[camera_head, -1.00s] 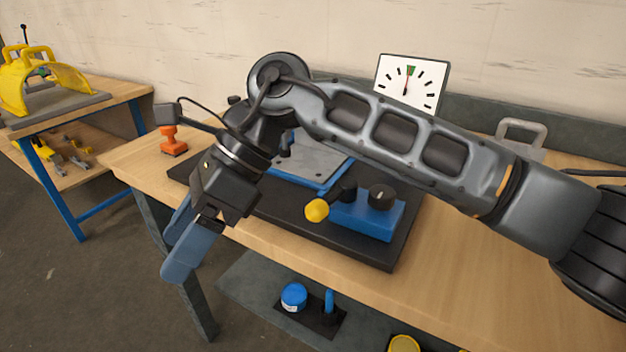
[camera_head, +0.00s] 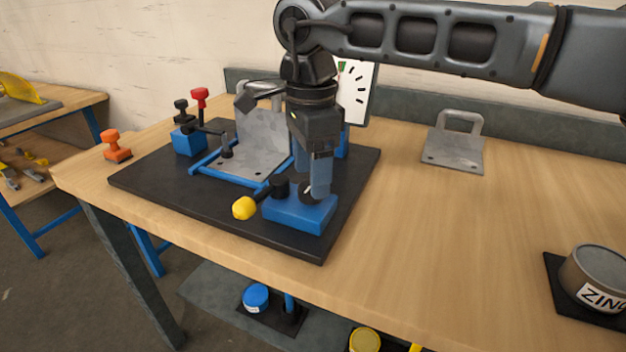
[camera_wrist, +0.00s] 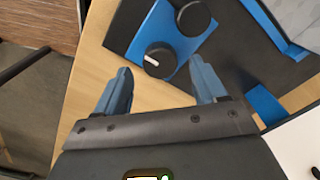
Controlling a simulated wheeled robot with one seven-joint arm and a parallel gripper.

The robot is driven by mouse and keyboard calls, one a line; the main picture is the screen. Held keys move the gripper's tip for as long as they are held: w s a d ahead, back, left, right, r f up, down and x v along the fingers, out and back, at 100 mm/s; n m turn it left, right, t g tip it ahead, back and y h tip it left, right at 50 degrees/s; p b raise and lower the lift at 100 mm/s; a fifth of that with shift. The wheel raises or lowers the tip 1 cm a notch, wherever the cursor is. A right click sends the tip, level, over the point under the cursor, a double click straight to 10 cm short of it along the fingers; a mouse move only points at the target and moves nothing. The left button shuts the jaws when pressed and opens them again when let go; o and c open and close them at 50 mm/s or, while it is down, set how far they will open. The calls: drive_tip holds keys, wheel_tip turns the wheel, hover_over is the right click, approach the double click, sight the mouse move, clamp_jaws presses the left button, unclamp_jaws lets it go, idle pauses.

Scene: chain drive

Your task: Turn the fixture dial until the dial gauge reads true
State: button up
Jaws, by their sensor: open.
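The fixture dial (camera_wrist: 160,60) is a round black knob with a white mark, on a blue block (camera_head: 288,212) at the front right of the fixture. In the head view the dial (camera_head: 306,194) is largely hidden by a finger. My gripper (camera_head: 310,192) points down over the block. In the wrist view my gripper (camera_wrist: 160,68) is open, one finger on either side of the dial, with gaps showing; I cannot tell any contact. The dial gauge (camera_head: 358,95) is a white panel with black ticks behind my arm. Its needle is mostly hidden, so I cannot read it.
A yellow-knobbed lever (camera_head: 244,208) sits close left of the dial. A metal angle plate (camera_head: 262,140) and a red-knobbed clamp (camera_head: 199,98) stand on the black base (camera_head: 150,182). A loose bracket (camera_head: 455,148) and a ZINC tin (camera_head: 597,278) are to the right. The table between is clear.

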drive_tip(key=shift+f, duration=1.35)
drive_tip(key=shift+c, duration=0.4)
drive_tip(key=c, duration=1)
drive_tip(key=m, duration=0.4)
drive_tip(key=shift+m, duration=2.1)
